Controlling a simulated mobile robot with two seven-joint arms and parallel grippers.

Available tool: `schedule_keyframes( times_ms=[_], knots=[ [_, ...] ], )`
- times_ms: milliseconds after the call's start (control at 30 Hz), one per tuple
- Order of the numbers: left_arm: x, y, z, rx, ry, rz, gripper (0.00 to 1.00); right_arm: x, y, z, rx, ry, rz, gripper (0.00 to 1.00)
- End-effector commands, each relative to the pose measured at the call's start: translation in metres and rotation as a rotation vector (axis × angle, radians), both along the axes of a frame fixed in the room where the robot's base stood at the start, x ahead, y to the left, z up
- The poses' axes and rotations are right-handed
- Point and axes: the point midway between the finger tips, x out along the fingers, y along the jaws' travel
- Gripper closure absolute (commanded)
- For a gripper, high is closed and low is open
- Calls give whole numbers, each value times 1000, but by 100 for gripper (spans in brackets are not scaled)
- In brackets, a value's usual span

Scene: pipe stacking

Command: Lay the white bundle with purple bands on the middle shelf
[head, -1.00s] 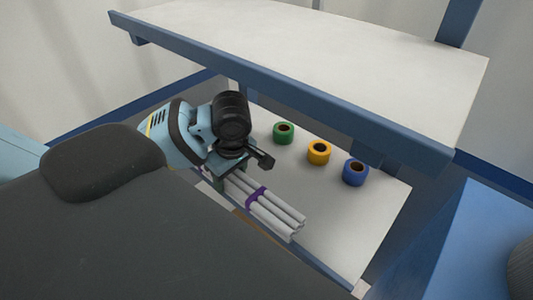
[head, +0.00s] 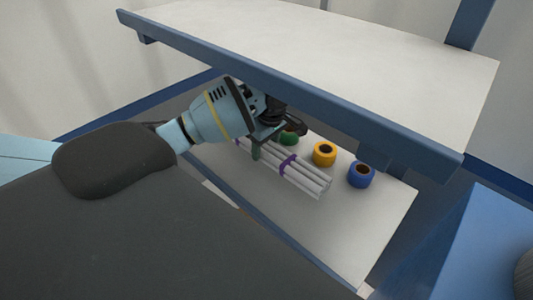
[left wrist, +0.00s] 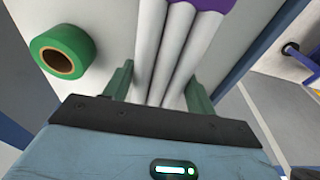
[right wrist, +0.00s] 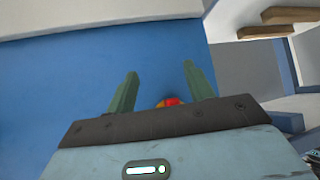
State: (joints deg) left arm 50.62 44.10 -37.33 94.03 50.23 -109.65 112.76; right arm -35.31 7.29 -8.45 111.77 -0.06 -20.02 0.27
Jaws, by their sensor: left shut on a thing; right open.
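The white bundle with purple bands (head: 312,180) is over the pale middle shelf (head: 345,230), beneath the upper shelf. It points slantwise from back left to front right. My left gripper (head: 264,146) is shut on its left part. In the left wrist view the fingers (left wrist: 158,88) stand on both sides of the white pipes (left wrist: 172,45), and a purple band shows at the top edge. I cannot tell whether the bundle touches the shelf. My right gripper (right wrist: 160,72) is open and empty over a blue surface, seen only in the right wrist view.
A green roll (head: 289,138), a yellow roll (head: 324,153) and a blue roll (head: 361,174) stand in a row on the middle shelf behind the bundle. The upper shelf's blue front beam (head: 300,87) is close above my left wrist. Free shelf lies toward the front right.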

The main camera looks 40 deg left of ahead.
Motion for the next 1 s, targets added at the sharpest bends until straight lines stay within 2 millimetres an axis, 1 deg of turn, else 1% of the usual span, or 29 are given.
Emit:
schedule_keyframes(
  times_ms=[67, 100, 200, 333, 767, 800, 967, 1000],
  knots=[
    [5, 0, 1, 0, -4, 1, 77, 0, 0, 1, 0, -1, 0, 48],
    [7, 1, -1, 0, -2, 2, 77, 0, 0, 1, 0, -2, 0, 48],
    [6, 1, -18, 1, 0, 0, 77, 0, 0, 1, 0, -1, 0, 48],
    [6, 1, -31, 2, -2, 1, 77, 2, 0, 2, 0, -5, 0, 48],
    [6, 1, -37, 1, -4, 0, 77, 2, 0, 2, 0, -5, 0, 48],
    [6, 1, -38, 2, -3, 0, 43, 2, 0, 2, 0, -5, 0, 48],
    [6, 1, -38, 2, -2, 0, 22, 2, 0, 2, 0, -5, 0, 48],
    [6, 1, -38, 1, -2, 0, 22, 2, 0, 2, 0, -5, 0, 48]
  ],
)
